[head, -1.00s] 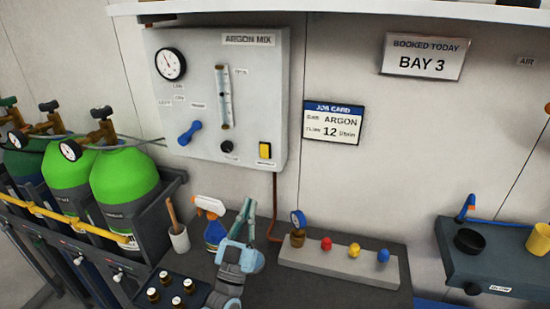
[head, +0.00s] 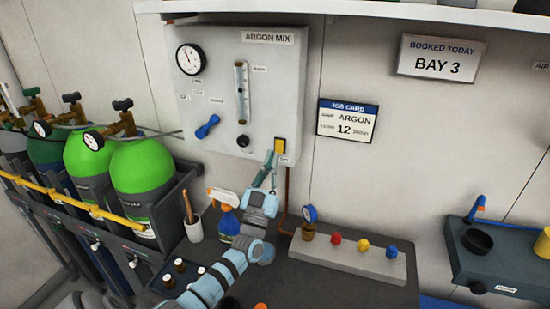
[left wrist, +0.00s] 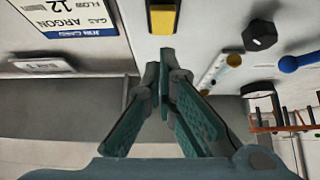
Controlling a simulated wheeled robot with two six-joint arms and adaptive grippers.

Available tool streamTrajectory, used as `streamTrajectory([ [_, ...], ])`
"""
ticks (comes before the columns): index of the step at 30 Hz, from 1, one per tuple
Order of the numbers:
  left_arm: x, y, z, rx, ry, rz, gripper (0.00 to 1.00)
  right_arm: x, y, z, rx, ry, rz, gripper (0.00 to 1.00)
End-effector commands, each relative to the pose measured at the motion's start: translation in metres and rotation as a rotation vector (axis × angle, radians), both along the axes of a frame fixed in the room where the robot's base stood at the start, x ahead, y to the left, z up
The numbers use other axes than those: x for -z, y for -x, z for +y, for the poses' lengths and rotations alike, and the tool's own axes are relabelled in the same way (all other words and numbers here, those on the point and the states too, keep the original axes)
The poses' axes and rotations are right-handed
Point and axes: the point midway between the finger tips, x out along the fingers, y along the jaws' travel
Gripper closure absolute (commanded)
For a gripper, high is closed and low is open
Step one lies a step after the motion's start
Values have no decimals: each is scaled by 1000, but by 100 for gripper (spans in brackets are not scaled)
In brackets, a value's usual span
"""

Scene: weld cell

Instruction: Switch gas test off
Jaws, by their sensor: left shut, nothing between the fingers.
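The grey argon mix panel (head: 222,120) hangs on the wall with a gauge (head: 190,59), a flow tube (head: 242,92), a blue lever (head: 207,126) and a black knob (head: 243,141). The yellow rocker switch (head: 279,145) sits at its lower right. It also shows in the left wrist view (left wrist: 162,18). Its small label is unreadable. My left gripper (head: 271,158) is shut and empty, its fingertips just below the switch in the head view. In the left wrist view the fingertips (left wrist: 165,52) point toward the switch, with a visible gap. My right gripper is not in view.
A job card (head: 347,121) reads argon, 12. Green gas cylinders (head: 146,168) stand at left. A spray bottle (head: 228,222) and a brush cup (head: 193,229) stand near my left arm. A grey block with coloured knobs (head: 345,257) lies on the bench to the right.

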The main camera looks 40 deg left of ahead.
Motion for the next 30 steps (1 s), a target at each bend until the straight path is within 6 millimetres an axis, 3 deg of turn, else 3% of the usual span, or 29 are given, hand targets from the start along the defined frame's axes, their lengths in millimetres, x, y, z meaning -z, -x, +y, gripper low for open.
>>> streamTrajectory([
  [1,6,-7,3,-2,1,1,100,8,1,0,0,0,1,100],
  [7,8,-23,8,0,0,1,100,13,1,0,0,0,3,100],
  [17,8,-24,8,0,0,1,100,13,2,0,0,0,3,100],
  [22,19,-30,11,0,-6,-18,100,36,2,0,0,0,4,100],
  [30,12,-29,10,1,-6,-19,100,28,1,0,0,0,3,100],
])
